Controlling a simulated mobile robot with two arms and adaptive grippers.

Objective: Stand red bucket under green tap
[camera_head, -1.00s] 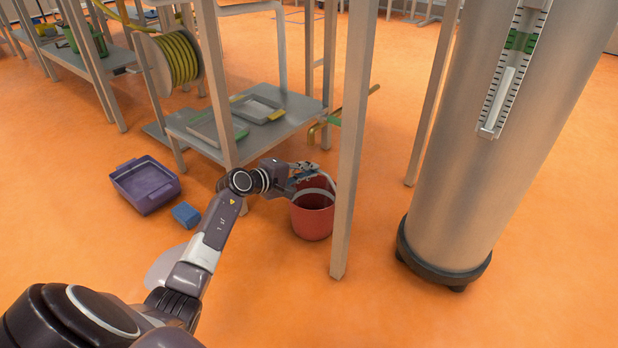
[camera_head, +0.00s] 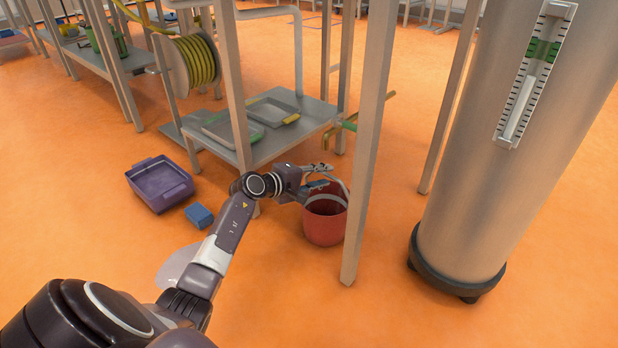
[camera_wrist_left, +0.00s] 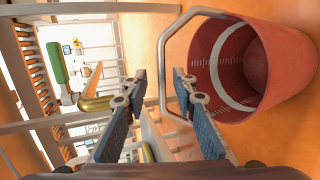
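The red bucket (camera_head: 324,228) appears upright on the orange floor, right of the shelf unit; its grey handle is raised. It also shows in the left wrist view (camera_wrist_left: 285,60), seemingly empty. My left gripper (camera_head: 324,170) is just above the bucket's rim. In the left wrist view, its fingertips (camera_wrist_left: 160,78) are apart, with the handle (camera_wrist_left: 163,65) passing between them; contact is unclear. The green tap (camera_head: 350,125), with a brass pipe, is at the shelf's right side, behind the bucket. It also shows in the left wrist view (camera_wrist_left: 58,62). My right gripper is out of view.
A grey post (camera_head: 366,160) stands just right of the bucket. The low shelf (camera_head: 275,140) holds trays. A purple crate (camera_head: 160,185) and blue block (camera_head: 199,216) lie to the left. A large cylindrical tank (camera_head: 490,190) stands at right. The floor in front is open.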

